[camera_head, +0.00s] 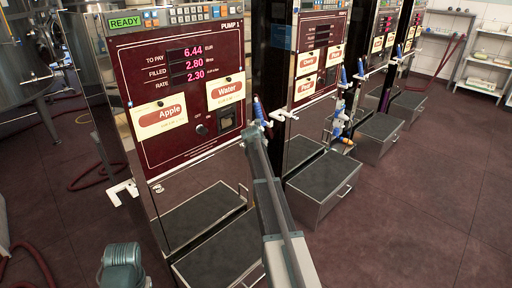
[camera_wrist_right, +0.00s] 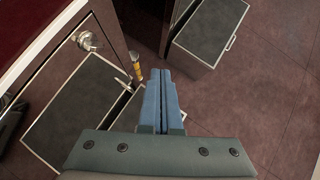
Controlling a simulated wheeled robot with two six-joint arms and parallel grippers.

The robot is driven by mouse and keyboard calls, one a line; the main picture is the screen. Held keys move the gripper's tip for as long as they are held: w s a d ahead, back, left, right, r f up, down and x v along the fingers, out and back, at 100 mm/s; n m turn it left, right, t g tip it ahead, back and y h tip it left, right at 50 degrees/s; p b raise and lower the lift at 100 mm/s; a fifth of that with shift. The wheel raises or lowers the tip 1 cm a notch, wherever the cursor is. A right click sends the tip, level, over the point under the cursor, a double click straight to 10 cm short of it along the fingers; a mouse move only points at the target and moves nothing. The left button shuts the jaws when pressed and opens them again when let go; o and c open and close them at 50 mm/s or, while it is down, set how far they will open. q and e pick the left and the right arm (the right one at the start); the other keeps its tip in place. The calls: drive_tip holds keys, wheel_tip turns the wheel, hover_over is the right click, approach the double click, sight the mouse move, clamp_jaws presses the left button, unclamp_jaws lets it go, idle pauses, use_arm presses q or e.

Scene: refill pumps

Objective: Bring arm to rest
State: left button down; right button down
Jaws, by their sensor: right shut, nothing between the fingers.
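My right arm (camera_head: 272,205) reaches up from the bottom middle of the head view, in front of the gap between the first two pumps. Its fingertips cannot be made out there. In the right wrist view my right gripper (camera_wrist_right: 162,100) is shut, its blue fingers side by side with nothing between them. The fingers point past a yellow-tipped nozzle (camera_wrist_right: 135,66), apparently apart from it. Part of my left arm (camera_head: 122,266) shows at the lower left of the head view; its gripper is out of view.
Pump 1 (camera_head: 178,100) reads READY and carries Apple and Water labels. Its dark platform (camera_head: 215,255) is below. More pumps with hanging nozzles and platforms (camera_head: 322,178) line up to the right. A red hose (camera_head: 35,262) lies at left. The floor (camera_head: 430,200) at right is clear.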

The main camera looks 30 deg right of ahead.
use_arm(q)
drive_tip(key=shift+r, duration=0.25)
use_arm(e)
drive_tip(key=shift+s+r, duration=0.25)
drive_tip(key=shift+s, duration=0.1)
